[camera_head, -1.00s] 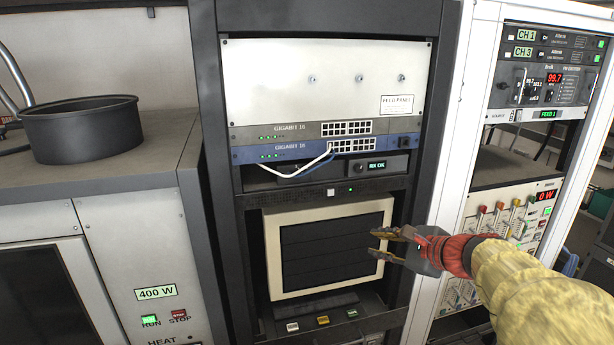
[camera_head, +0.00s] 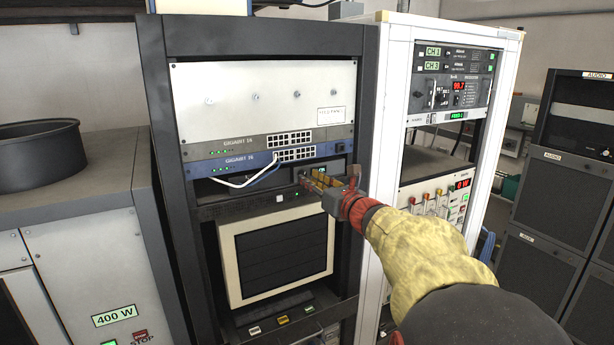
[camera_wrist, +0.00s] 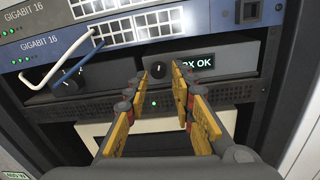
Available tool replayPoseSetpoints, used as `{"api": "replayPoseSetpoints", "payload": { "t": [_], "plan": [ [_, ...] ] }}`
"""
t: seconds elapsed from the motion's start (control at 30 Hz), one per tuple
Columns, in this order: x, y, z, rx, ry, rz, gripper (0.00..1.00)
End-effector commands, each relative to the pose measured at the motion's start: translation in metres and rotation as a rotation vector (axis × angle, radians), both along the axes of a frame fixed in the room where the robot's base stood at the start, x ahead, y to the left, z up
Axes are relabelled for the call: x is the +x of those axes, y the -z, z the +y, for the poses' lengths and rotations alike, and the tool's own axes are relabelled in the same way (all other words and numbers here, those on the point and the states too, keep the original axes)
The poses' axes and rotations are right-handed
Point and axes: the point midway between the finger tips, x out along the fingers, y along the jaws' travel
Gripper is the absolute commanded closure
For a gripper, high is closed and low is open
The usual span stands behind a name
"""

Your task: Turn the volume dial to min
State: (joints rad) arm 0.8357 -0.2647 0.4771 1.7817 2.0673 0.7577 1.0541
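A small dark dial (camera_wrist: 158,69) with a light pointer mark sits on a black unit beside a green "RX OK" display (camera_wrist: 195,62). In the wrist view it lies between and just beyond my gripper's fingertips (camera_wrist: 160,80). The yellow fingers are apart, one on each side of the dial, with no contact that I can make out. In the head view my gripper (camera_head: 314,182) reaches the right part of that unit and hides the dial. A second dark knob (camera_wrist: 66,84) sits further left, partly behind the cables. No label reading "volume" is legible.
White and blue cables (camera_head: 248,179) loop from the blue Gigabit 16 switch (camera_head: 230,163) down in front of the unit. A beige-framed monitor (camera_head: 230,270) sits below. A white rack (camera_head: 385,120) stands close on the right, a dark pan (camera_head: 38,155) on the left cabinet.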

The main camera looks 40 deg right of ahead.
Motion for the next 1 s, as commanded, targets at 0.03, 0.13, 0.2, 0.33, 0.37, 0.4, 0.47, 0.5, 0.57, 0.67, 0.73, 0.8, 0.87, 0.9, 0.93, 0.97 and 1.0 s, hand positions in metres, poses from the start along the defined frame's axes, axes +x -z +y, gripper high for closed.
{"api": "replayPoseSetpoints", "payload": {
  "t": [0.03,0.13,0.2,0.33,0.37,0.4,0.47,0.5,0.57,0.67,0.73,0.8,0.87,0.9,0.93,0.97,1.0],
  "plan": [
    [0.007,-0.001,-0.001,0.001,-0.002,0.001,0.75],
    [0.016,-0.001,-0.003,0.000,-0.001,0.000,0.75],
    [0.021,-0.001,-0.003,-0.001,-0.001,0.000,0.75],
    [0.024,0.000,-0.004,-0.002,-0.001,0.000,0.75],
    [0.024,0.000,-0.004,-0.002,-0.001,0.000,0.75],
    [0.024,0.000,-0.004,-0.002,-0.001,0.000,0.75],
    [0.023,0.000,-0.004,-0.002,-0.001,0.000,0.75],
    [0.023,0.000,-0.004,-0.002,0.000,0.000,0.75],
    [0.023,0.000,-0.004,-0.002,0.000,0.000,0.77],
    [0.023,0.000,-0.004,-0.002,0.000,0.000,0.83],
    [0.023,0.000,-0.004,-0.002,0.000,0.000,0.87],
    [0.023,0.000,-0.004,-0.002,0.000,0.000,0.91],
    [0.023,0.000,-0.004,-0.002,0.000,0.000,0.94],
    [0.023,0.000,-0.004,-0.002,0.000,0.000,0.97],
    [0.023,0.000,-0.004,-0.002,0.000,0.000,0.98],
    [0.023,0.000,-0.004,-0.002,0.000,0.000,1.00],
    [0.023,0.000,-0.004,-0.002,0.000,0.000,1.00]
  ]
}}
